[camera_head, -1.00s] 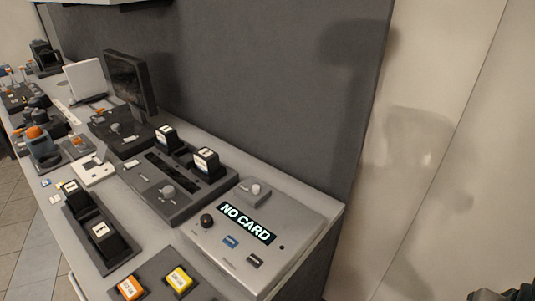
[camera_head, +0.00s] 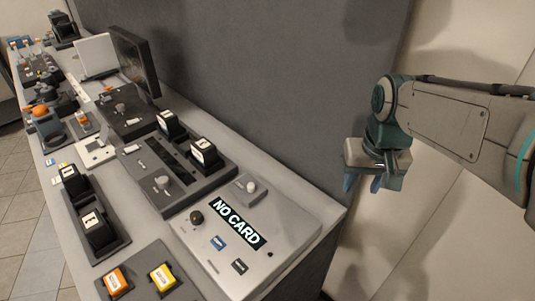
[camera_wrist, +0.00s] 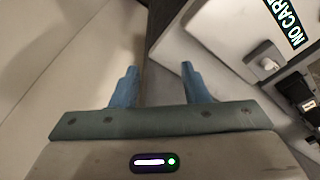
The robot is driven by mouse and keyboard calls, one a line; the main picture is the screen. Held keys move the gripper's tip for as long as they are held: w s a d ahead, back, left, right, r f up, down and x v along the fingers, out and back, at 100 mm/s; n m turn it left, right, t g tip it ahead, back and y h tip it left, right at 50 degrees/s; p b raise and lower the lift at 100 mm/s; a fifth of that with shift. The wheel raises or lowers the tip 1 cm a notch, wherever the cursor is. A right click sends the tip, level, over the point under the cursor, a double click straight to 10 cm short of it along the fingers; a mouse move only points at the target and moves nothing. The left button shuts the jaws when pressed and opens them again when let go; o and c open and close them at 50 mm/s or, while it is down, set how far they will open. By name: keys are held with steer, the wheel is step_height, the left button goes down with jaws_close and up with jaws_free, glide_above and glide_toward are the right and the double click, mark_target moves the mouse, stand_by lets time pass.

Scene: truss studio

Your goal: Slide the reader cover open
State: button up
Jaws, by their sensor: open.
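The card reader is a light grey box (camera_head: 290,222) at the near right end of the bench. Its lit display (camera_head: 237,222) says "NO CARD". A small grey sliding piece with a pale knob (camera_head: 250,186), which looks like the cover, sits at its back left corner. In the wrist view the knob (camera_wrist: 267,62) shows at the upper right. My gripper (camera_head: 362,184) is open and empty, right of the reader and off the bench end, fingers pointing down. Its two blue fingers (camera_wrist: 159,72) are spread apart in the wrist view and touch nothing.
A dark knob (camera_head: 196,217) and two small sockets or buttons are on the reader. Left of it stands a dark panel (camera_head: 178,205) with black labelled blocks. Orange and yellow labelled blocks (camera_head: 162,277) lie in front. A dark grey wall (camera_head: 290,90) rises behind the bench.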

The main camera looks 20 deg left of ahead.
steer(key=w+a+r+n+g+p, duration=0.1)
steer(key=w+a, duration=0.1)
steer(key=a, duration=0.5)
steer(key=w+a+r+n+p, duration=0.1)
steer(key=w+a+n, duration=0.1)
steer(key=a, duration=0.5)
steer(key=n, duration=0.1)
glide_above(251, 185)
steer(key=f, duration=0.1)
steer(key=shift+g+h, duration=0.3)
step_height(251, 185, down, 14)
steer(key=shift+r+p, duration=0.2)
steer(key=shift+p, duration=0.9)
steer(key=shift+c, duration=0.3)
